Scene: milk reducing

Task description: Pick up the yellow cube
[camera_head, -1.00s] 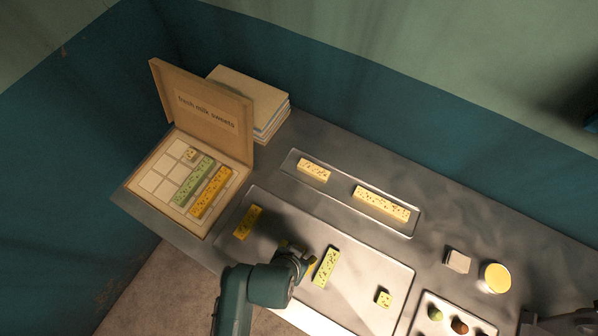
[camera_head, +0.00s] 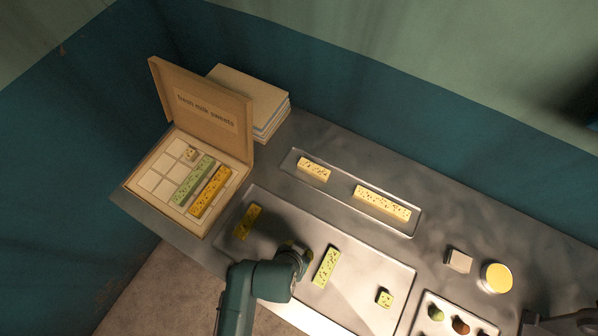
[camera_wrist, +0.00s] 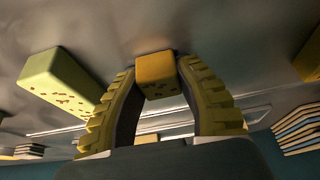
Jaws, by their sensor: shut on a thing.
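The yellow cube (camera_wrist: 156,75) shows orange-yellow in the wrist view, between the two ribbed yellow-green fingers of my gripper (camera_wrist: 158,85). The fingers are shut on its sides near their tips. In the head view my gripper (camera_head: 296,254) is over the large metal tray (camera_head: 345,305), between the yellow-orange bar and the green bar. My arm and gripper hide the cube there. I cannot tell whether the cube is clear of the tray.
A green bar (camera_head: 327,266), a green cube (camera_head: 384,298) and a yellow-orange bar (camera_head: 247,221) lie on the tray. Pale bars (camera_head: 382,203) sit on a smaller tray behind. An open sweets box (camera_head: 157,185) stands at left, holding two bars and a small cube.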

